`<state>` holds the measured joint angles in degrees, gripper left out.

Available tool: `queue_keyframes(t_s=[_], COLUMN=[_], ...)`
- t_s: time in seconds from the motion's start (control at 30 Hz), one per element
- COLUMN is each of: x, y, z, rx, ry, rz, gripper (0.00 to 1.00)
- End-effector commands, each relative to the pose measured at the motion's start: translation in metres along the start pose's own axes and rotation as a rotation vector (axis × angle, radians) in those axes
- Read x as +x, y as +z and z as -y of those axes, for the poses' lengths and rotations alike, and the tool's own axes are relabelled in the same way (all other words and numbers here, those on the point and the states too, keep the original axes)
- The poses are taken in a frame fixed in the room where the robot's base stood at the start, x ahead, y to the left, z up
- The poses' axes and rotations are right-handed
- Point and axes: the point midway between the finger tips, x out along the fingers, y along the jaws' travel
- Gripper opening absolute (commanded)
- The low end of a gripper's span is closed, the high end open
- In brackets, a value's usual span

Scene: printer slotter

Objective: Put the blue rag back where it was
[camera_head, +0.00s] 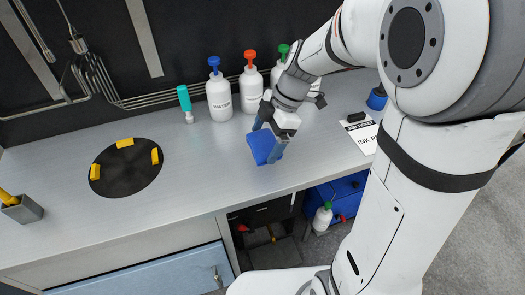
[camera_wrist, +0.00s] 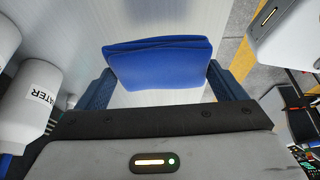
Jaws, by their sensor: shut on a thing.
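The blue rag (camera_head: 264,148) is a folded blue cloth held in my gripper (camera_head: 268,132) above the grey counter, near its front edge. In the wrist view the rag (camera_wrist: 160,62) spans between the two blue fingers of my gripper (camera_wrist: 160,85), which are shut on it. In the head view the rag hangs tilted below the fingers. Whether its lower edge touches the counter I cannot tell.
A white WATER bottle (camera_head: 219,97) with a blue cap and a red-capped bottle (camera_head: 251,91) stand behind my gripper. A black round mat (camera_head: 127,174) with yellow blocks lies left. An ink pad sheet (camera_head: 363,137) lies right. The counter (camera_head: 200,165) between is clear.

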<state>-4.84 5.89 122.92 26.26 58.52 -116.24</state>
Motion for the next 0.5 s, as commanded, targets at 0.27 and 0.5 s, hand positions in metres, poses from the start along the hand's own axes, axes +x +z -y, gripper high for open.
queue_keyframes(t_s=[0.27,0.5], x=[0.025,0.052], y=[0.01,0.021], z=[0.0,0.0], rx=[-0.001,-0.002], ry=[-0.002,-0.002], rz=[0.0,0.0], gripper=[0.69,0.69])
